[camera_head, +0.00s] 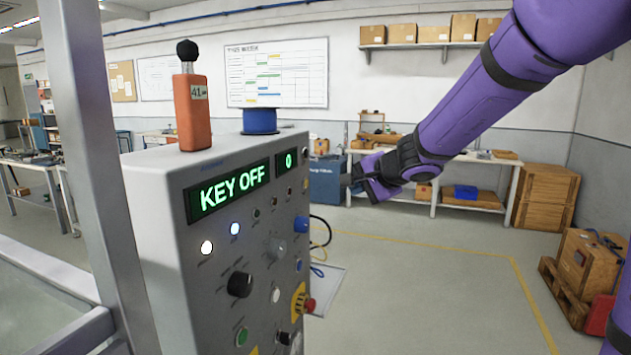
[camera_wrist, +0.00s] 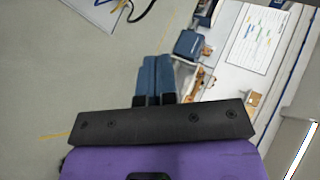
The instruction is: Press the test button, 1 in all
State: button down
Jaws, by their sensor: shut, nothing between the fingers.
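A grey control cabinet (camera_head: 165,215) stands at the left in the head view. Its display (camera_head: 230,190) reads "KEY OFF", and a smaller display (camera_head: 288,160) reads "0". The slanted panel carries several buttons, knobs and lamps, among them a black knob (camera_head: 240,284), a green button (camera_head: 242,337), a white button (camera_head: 275,295) and a red button on a yellow plate (camera_head: 308,305). The labels are too small to tell which is the test button. My gripper (camera_head: 350,180) is right of the cabinet, apart from the panel. In the wrist view its fingers (camera_wrist: 155,75) are shut and empty.
An orange handheld device (camera_head: 192,112) and a blue spool (camera_head: 260,121) sit on top of the cabinet. A grey post stands close at the left. Wooden crates (camera_head: 590,260) on a pallet are at the right. The floor between is clear.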

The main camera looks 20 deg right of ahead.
aim_at(306, 183)
jog(key=shift+w+d+f, duration=0.15)
jog(key=shift+w+d, duration=0.2)
jog(key=shift+w, duration=0.1)
jog(key=w+a, duration=0.5)
jog(key=a, duration=0.2)
dwell(0.4)
jog(key=shift+w+a, duration=0.15)
jog(key=shift+a, duration=0.05)
dwell(1.8)
jog(key=shift+w+a, duration=0.2)
jog(key=shift+a, duration=0.05)
jog(key=shift+w+a, duration=0.25)
jog(key=shift+a, duration=0.1)
dwell(0.9)
jog(key=shift+s+d, duration=0.5)
jog(key=shift+d, duration=0.2)
